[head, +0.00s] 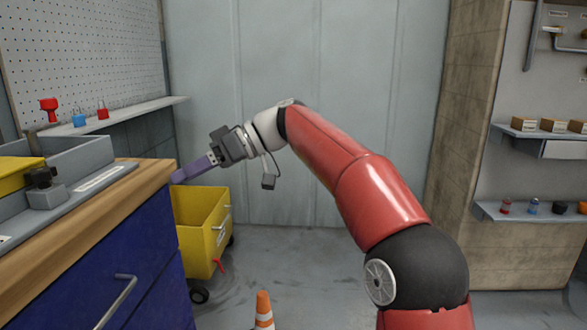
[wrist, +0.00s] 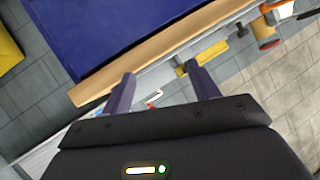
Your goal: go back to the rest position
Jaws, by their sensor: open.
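My gripper (head: 179,176) is stretched out to the left in the head view, with its purple fingers at the right edge of the wooden-topped bench (head: 128,186). In the wrist view my gripper (wrist: 160,73) has its two purple fingers spread apart, with nothing between them. The bench's wooden edge (wrist: 150,55) and blue side pass beyond the fingertips there. In the head view the fingers overlap, so the gap does not show.
A yellow wheeled bin (head: 203,250) stands under the gripper, beside the bench. An orange cone (head: 264,308) stands on the floor in front. Grey troughs and a yellow piece (head: 18,175) lie on the bench. A wall shelf (head: 125,115) holds small red and blue items.

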